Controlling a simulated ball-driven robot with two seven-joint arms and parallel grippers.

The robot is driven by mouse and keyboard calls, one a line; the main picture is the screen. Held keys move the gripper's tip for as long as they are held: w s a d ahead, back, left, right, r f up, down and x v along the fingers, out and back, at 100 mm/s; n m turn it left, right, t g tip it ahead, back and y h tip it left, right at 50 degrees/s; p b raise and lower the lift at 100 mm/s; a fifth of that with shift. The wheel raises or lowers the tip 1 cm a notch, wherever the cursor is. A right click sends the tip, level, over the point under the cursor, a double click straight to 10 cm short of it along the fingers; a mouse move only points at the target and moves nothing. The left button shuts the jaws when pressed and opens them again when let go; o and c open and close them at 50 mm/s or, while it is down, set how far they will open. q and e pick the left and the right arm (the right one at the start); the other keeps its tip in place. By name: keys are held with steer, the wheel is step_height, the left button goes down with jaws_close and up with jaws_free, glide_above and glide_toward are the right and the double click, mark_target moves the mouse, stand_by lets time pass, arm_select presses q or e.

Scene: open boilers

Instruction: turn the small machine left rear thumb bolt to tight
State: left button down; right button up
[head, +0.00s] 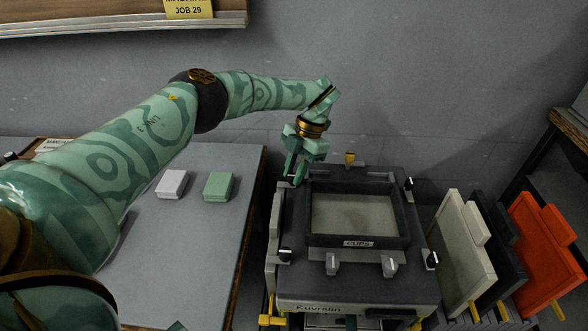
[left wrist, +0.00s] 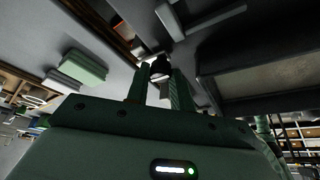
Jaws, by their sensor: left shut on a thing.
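The small dark machine (head: 360,283) stands right of the table, with a square open well and a front label reading CUPS. Black-and-white thumb bolts sit at its corners: left front (head: 285,255), right front (head: 432,260) and right rear (head: 408,184). My left gripper (head: 293,177) reaches down at the left rear corner. It is shut on the left rear thumb bolt, whose dark head (left wrist: 160,68) shows between the two fingers in the left wrist view. In the head view the fingers mostly hide this bolt. My right gripper is not in view.
A grey table (head: 190,255) at left carries a white block stack (head: 172,184) and a green block stack (head: 219,186). White (head: 463,250), dark and orange (head: 545,245) panels stand at right. A grey wall is behind. A yellow-tipped fitting (head: 350,158) rises at the machine's rear.

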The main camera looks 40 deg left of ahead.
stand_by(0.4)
arm_select(q)
steer(key=c, duration=1.2)
jaws_free()
steer(key=b+v, duration=0.5)
steer(key=v, duration=1.1)
steer(key=shift+w, duration=0.2)
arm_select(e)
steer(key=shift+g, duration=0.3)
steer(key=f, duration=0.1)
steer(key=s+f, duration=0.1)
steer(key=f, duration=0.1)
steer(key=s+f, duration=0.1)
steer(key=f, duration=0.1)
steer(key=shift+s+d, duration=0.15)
arm_select(q)
steer(key=shift+r, duration=0.1)
